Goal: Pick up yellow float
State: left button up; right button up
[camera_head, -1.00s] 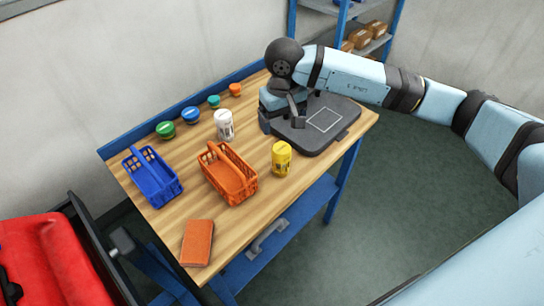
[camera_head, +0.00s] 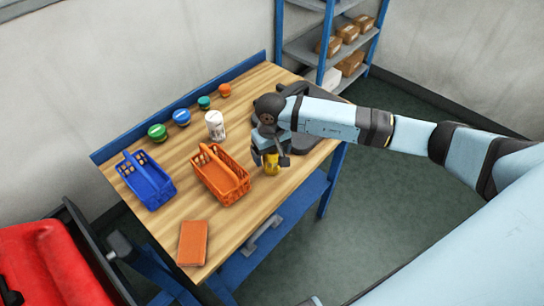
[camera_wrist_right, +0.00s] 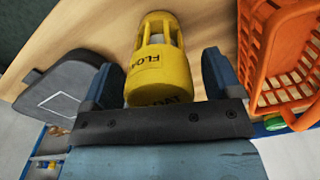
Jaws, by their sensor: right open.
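The yellow float (camera_head: 271,166) stands on the wooden workbench, to the right of the orange basket. In the right wrist view the yellow float (camera_wrist_right: 160,62) is large, with dark lettering on its side, and sits between the two fingers. My right gripper (camera_head: 272,155) is at the float, its fingers partly hiding it in the head view. In the wrist view the right gripper (camera_wrist_right: 160,85) is open, one finger on each side of the float. My left gripper is not in view.
An orange basket (camera_head: 207,184) stands close to the float, a blue basket (camera_head: 135,186) further left. A white container (camera_head: 215,125), several small coloured lids and an orange block (camera_head: 193,243) are on the bench. A dark grey scale-like plate (camera_wrist_right: 62,95) lies on the gripper's other side.

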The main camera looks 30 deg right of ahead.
jog(key=c, duration=1)
jog(key=shift+r, duration=0.15)
